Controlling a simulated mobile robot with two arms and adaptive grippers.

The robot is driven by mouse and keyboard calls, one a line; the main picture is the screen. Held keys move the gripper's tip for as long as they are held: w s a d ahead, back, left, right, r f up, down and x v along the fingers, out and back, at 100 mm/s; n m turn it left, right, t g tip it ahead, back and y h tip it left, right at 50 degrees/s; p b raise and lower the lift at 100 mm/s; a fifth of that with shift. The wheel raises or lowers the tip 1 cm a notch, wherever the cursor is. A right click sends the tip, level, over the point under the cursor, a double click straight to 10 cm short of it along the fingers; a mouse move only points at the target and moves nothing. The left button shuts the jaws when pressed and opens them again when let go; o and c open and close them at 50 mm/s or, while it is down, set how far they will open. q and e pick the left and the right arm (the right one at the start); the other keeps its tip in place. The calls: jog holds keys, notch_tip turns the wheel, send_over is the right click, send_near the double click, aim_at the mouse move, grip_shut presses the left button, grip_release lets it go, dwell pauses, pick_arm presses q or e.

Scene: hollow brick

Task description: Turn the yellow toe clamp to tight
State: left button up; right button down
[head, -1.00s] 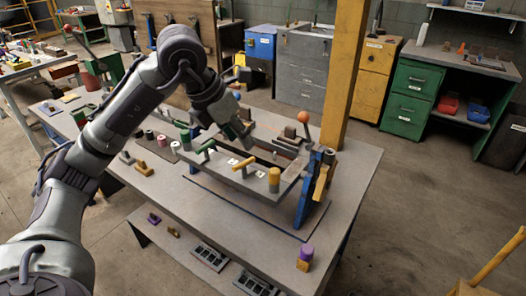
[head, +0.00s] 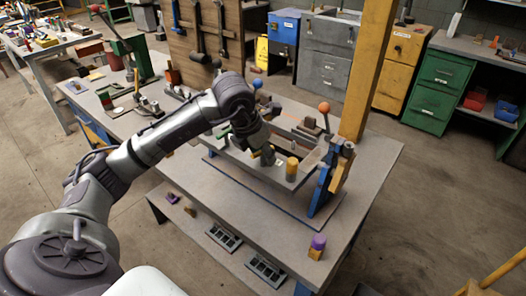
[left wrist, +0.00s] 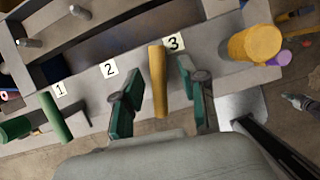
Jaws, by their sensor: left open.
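The yellow handle bar (left wrist: 158,82) of the toe clamp lies on the grey fixture plate in the left wrist view, close to the label "3". My left gripper (left wrist: 160,88) is open, with one green-padded finger on each side of the bar and a visible gap to both. In the head view my left gripper (head: 265,154) is low over the front of the fixture and largely hides the bar. A yellow cylinder (left wrist: 253,44) stands to the right of the bar; it also shows in the head view (head: 292,169). My right gripper is not in view.
A blue stand with an orange ball-topped lever (head: 324,107) rises right of the fixture. A yellow post (head: 372,70) stands behind.

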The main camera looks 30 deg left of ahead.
pick_arm(q)
jog(key=shift+w+f, duration=0.15)
jog(key=shift+f, duration=0.1)
grip_shut()
jog(key=shift+f+n+y+b, duration=0.15)
jog(key=shift+n+y+b, duration=0.15)
jog(key=shift+n+b, duration=0.55)
jog(key=shift+n+y+b, duration=0.3)
jog(key=shift+n+b, duration=0.1)
jog(key=shift+n, duration=0.45)
